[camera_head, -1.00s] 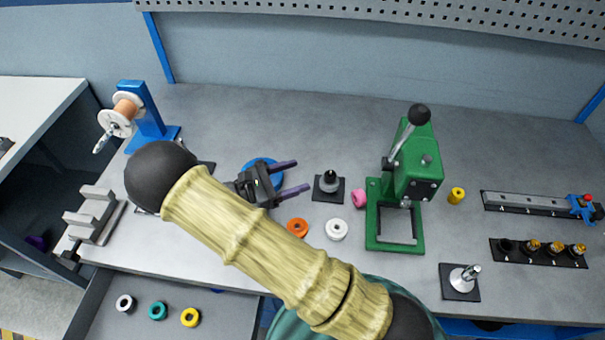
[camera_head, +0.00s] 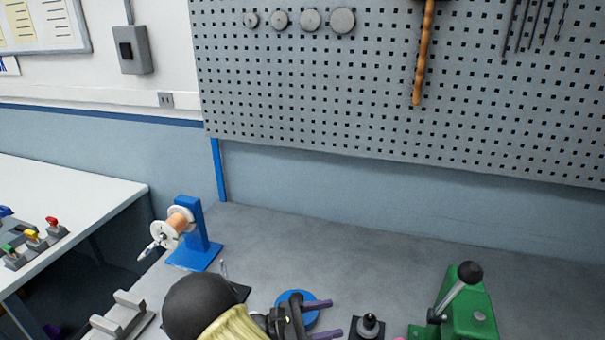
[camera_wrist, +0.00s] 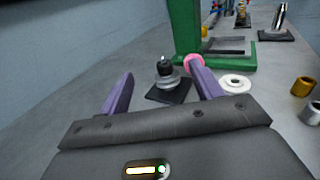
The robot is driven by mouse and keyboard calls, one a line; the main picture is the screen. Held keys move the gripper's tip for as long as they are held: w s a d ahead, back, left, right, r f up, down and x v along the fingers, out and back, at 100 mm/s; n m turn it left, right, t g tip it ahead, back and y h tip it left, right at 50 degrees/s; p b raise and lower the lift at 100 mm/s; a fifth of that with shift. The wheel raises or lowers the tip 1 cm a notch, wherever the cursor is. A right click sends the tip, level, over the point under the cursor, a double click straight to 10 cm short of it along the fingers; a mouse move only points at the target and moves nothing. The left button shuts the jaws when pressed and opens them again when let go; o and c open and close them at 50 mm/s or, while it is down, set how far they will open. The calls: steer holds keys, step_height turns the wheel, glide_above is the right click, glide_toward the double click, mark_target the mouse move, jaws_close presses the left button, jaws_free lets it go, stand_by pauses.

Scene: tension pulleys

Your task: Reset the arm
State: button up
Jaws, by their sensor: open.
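My gripper (camera_head: 317,320) is at the lower middle of the head view, over the grey bench, with its two purple fingers spread. In the wrist view my gripper (camera_wrist: 160,92) is open, with nothing held between its fingers. Beyond the fingertips a grey pulley piece with a black knob (camera_wrist: 165,72) stands on a black square base. It also shows in the head view (camera_head: 369,326). The rest of my arm is mostly cut off by the lower edge of the head view.
A green press (camera_head: 468,310) stands right of my gripper. A blue disc (camera_head: 291,297) lies behind it. A blue spool stand (camera_head: 196,235) is at the left.

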steer(key=s+d+m+g+y, duration=0.6)
steer(key=s+d+m+y, duration=0.2)
steer(key=y, duration=0.1)
steer(key=s+d+r+m+t+y, duration=0.1)
steer(key=s+r+m+t+y, duration=0.3)
steer(key=r+m+y, duration=0.3)
steer(key=m+t+y, duration=0.1)
steer(key=m, duration=0.4)
steer(key=shift+r, duration=0.35)
steer(key=shift+w, duration=0.1)
steer(key=shift+d, duration=0.1)
